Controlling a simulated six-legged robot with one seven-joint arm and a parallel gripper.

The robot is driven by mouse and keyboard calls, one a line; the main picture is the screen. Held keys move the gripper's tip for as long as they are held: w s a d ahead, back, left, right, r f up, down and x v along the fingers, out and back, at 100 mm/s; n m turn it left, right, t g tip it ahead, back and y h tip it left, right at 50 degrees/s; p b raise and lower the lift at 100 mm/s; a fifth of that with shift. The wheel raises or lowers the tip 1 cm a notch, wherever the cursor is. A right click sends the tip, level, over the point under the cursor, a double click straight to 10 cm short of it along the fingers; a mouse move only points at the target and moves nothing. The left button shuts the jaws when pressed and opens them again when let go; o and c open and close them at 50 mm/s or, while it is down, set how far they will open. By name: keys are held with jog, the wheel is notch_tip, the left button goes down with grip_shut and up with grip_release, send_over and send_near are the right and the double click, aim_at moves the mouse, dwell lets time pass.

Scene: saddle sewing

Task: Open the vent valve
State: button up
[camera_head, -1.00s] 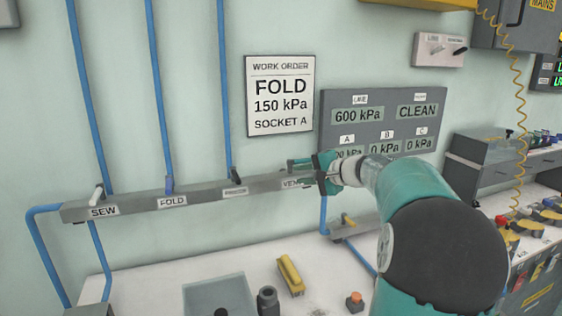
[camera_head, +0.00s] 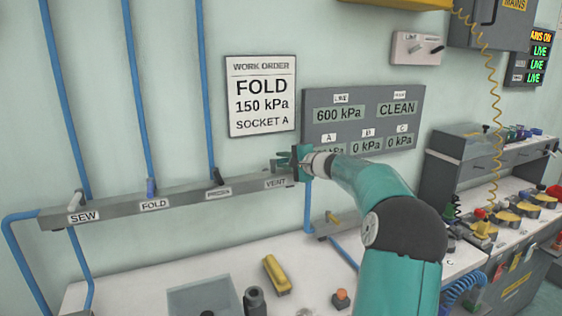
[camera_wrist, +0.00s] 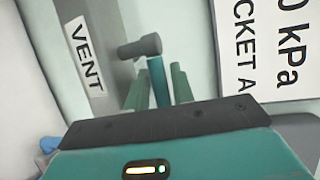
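The vent valve has a grey stub (camera_wrist: 140,47) and a teal lever (camera_wrist: 157,80) in the wrist view, beside the VENT label (camera_wrist: 87,55). My gripper (camera_wrist: 158,88) has its two green fingers on either side of this lever, seemingly open with slim gaps; I cannot tell whether either finger touches it. In the head view my gripper (camera_head: 284,162) is at the right end of the grey valve rail (camera_head: 120,212), just above the VENT label (camera_head: 276,183). The fingers mostly hide the vent lever there.
The pressure panel (camera_head: 318,98) and work order sign (camera_head: 262,95) are on the wall above.

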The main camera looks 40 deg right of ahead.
jog(key=shift+x, duration=0.8)
grip_shut()
